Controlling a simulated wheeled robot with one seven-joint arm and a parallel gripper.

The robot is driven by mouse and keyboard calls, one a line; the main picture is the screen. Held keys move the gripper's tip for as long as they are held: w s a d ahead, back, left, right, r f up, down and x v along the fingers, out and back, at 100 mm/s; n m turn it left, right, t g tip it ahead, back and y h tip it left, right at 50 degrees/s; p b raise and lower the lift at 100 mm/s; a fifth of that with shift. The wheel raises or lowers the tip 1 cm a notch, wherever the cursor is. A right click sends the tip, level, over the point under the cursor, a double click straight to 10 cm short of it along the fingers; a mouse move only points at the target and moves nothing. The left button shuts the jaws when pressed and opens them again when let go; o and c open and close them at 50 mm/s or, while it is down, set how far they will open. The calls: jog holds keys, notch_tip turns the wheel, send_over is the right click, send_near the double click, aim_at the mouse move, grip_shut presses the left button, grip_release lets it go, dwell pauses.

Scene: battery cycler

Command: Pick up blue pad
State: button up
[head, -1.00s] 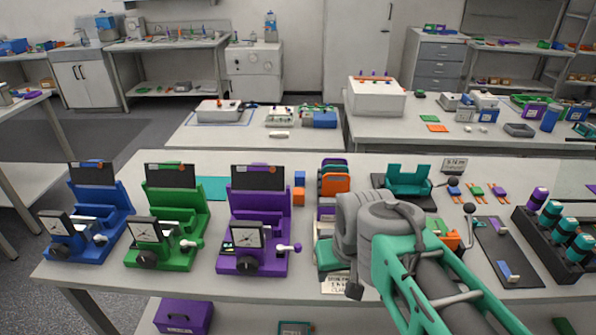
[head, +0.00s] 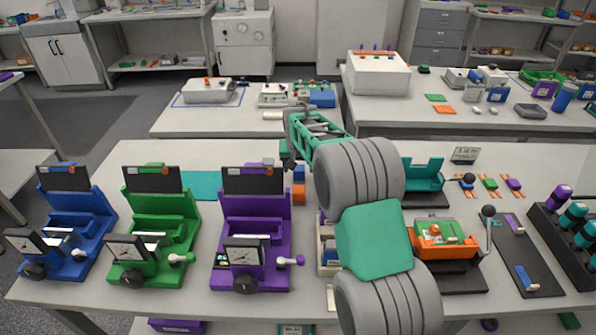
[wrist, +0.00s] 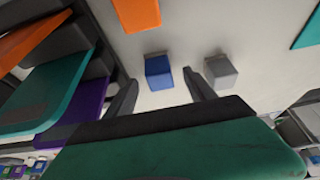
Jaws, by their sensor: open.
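The blue pad (head: 299,171) is a small block standing on the front table, just behind an orange block (head: 299,194). In the wrist view the blue pad (wrist: 158,72) lies ahead of my gripper (wrist: 161,88), between the lines of its two dark fingers. The fingers are apart and nothing is held. In the head view my gripper (head: 288,160) hangs down just left of and behind the blue pad, above the table. Its fingertips are small and hard to make out there.
In the wrist view a grey block (wrist: 220,71) stands close beside the right finger. The orange block (wrist: 137,14) is beyond the blue pad. Teal, orange and purple plates (wrist: 60,85) stand close on the left. A purple fixture (head: 252,235) and a teal mat (head: 201,186) are left.

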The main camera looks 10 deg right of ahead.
aim_at(299, 169)
jog(key=x, duration=0.3)
jog(key=shift+w+f+p, duration=0.1)
jog(key=shift+f+p, duration=0.05)
jog(key=shift+p, duration=0.15)
grip_shut()
dwell(0.3)
notch_tip(299, 169, up, 10)
jog(key=shift+r+b, duration=0.1)
jog(key=shift+b, duration=0.85)
